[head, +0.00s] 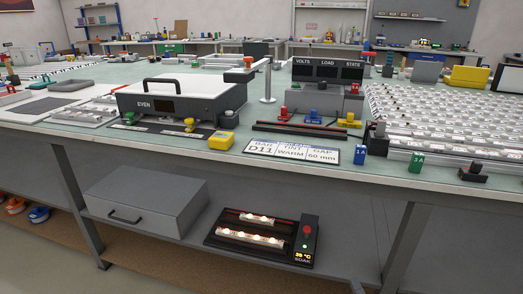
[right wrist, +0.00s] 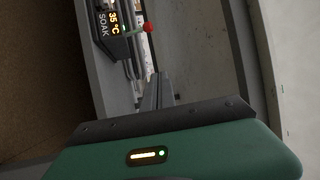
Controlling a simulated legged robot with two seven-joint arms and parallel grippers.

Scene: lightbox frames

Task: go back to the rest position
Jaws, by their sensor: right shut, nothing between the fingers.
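My right gripper shows in the right wrist view (right wrist: 157,92), its grey fingers together with nothing between them. Its green body with a lit strip fills the bottom of that view. The fingers point toward the soak unit (right wrist: 112,35), which has an orange display and a red knob. In the head view the soak unit (head: 258,257) sits on the lower shelf with glowing lamps in two rows. I cannot make out the right gripper clearly in the head view. My left gripper is in neither view.
The bench top (head: 300,170) carries the EVEN box (head: 180,92), a D11 label card (head: 290,150), a display stand (head: 327,90) and a large tray of light strips (head: 450,118) at right. A grey drawer box (head: 145,202) sits under the bench, left of the soak unit.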

